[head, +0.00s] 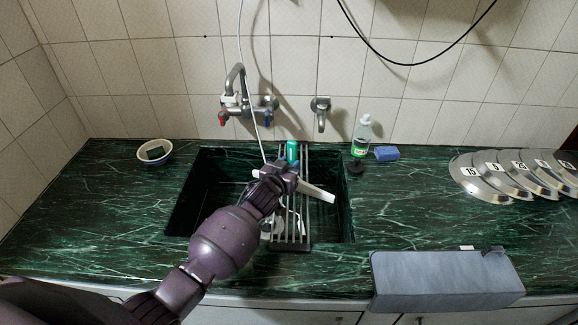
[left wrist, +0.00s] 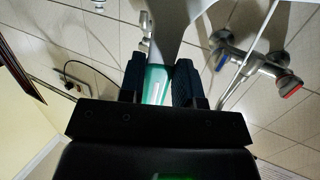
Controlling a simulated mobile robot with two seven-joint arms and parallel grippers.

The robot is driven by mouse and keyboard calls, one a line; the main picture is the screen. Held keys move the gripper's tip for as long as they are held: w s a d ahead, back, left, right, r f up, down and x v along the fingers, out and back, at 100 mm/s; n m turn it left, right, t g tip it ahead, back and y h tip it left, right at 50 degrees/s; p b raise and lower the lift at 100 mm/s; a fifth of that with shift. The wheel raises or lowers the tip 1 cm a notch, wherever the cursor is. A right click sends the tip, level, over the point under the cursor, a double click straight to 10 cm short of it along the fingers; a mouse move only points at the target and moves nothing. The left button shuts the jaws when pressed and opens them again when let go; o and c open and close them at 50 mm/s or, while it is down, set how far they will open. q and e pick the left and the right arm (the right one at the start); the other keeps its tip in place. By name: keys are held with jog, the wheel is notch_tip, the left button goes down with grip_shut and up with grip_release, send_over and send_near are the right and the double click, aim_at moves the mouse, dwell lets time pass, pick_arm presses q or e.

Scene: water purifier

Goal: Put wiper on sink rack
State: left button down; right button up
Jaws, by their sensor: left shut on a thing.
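The wiper has a green part (head: 292,151) and a pale, flaring part that shows in the left wrist view (left wrist: 178,25). My left gripper (head: 290,172) is over the sink rack and shut on the wiper's green part, seen between the dark fingers (left wrist: 157,85) in the left wrist view. The sink rack (head: 303,228) is a set of metal bars lying front to back across the sink. My arm hides part of the rack and wiper. I cannot tell whether the wiper touches the rack. My right gripper is not in view.
The dark sink basin (head: 215,185) lies around the rack. A mixer tap (head: 245,105) and a second tap (head: 320,112) are on the wall behind. A bottle (head: 362,137), a blue sponge (head: 387,153) and several metal lids (head: 480,180) stand right. A bowl (head: 154,152) is left.

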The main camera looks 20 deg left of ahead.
pick_arm(q)
jog(key=shift+f, duration=0.15)
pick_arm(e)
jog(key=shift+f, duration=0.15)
pick_arm(q)
jog(key=c, duration=0.9)
grip_release()
jog(key=shift+o, duration=0.5)
jog(key=shift+r, duration=0.25)
jog(key=s+a+r, duration=0.1)
jog(key=s, duration=1)
jog(key=shift+s+a+r+p, duration=0.2)
jog(key=shift+s+r+p, duration=0.1)
jog(key=shift+s+p, duration=0.1)
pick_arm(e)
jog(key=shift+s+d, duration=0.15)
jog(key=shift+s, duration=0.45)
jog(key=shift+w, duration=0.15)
